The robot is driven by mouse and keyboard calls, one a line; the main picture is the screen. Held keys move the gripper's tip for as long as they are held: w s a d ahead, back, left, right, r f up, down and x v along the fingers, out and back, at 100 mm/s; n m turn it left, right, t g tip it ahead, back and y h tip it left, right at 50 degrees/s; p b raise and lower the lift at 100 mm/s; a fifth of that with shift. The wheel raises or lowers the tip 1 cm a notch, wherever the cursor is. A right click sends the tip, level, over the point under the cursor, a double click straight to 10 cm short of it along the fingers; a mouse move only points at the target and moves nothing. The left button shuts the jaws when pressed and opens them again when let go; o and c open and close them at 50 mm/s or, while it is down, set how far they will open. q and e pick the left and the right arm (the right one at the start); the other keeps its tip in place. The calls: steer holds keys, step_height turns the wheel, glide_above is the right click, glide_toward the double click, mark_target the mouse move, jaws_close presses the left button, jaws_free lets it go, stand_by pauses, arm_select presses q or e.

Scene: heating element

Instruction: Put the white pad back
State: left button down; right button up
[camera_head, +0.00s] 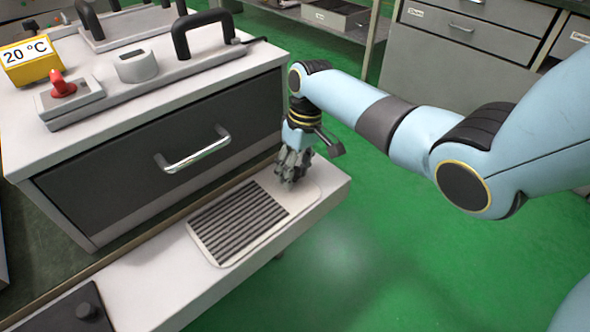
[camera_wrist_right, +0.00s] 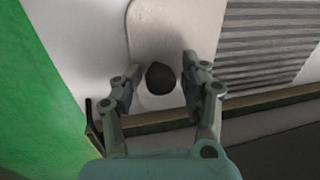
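The white pad (camera_head: 303,199), a flat plate with rounded corners and a dark ribbed grey area, lies on the white ledge in front of the drawer cabinet. Its plain end also shows in the right wrist view (camera_wrist_right: 150,40). A round black knob (camera_wrist_right: 160,78) sits on that end. My right gripper (camera_head: 291,181) points down over the pad's plain end. In the wrist view its fingers stand apart on either side of the knob, with gaps visible. My left gripper is not in view.
The drawer cabinet (camera_head: 150,180) with a silver handle (camera_head: 193,150) stands right behind the ledge (camera_head: 150,280). On it are a yellow 20 °C sign (camera_head: 32,62), a red knob (camera_head: 60,83) and black handles. Green floor (camera_head: 350,260) is clear.

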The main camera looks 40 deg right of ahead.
step_height(320, 180, up, 12)
steer(key=d+p, duration=0.2)
steer(key=p, duration=0.1)
steer(key=shift+d+p, duration=0.15)
steer(key=shift+p, duration=0.2)
stand_by(0.4)
steer(key=s+a+f+h, duration=0.1)
steer(key=s+f, duration=1.1)
steer(key=s, duration=0.3)
steer(key=s+a+f+h, duration=0.1)
steer(key=s+f, duration=1.1)
steer(key=s, duration=0.3)
steer(key=s+f+h, duration=0.1)
steer(key=s+f, duration=1.1)
steer(key=s, duration=0.4)
steer(key=shift+a+m+t, duration=0.3)
steer(key=shift+a+t, duration=0.1)
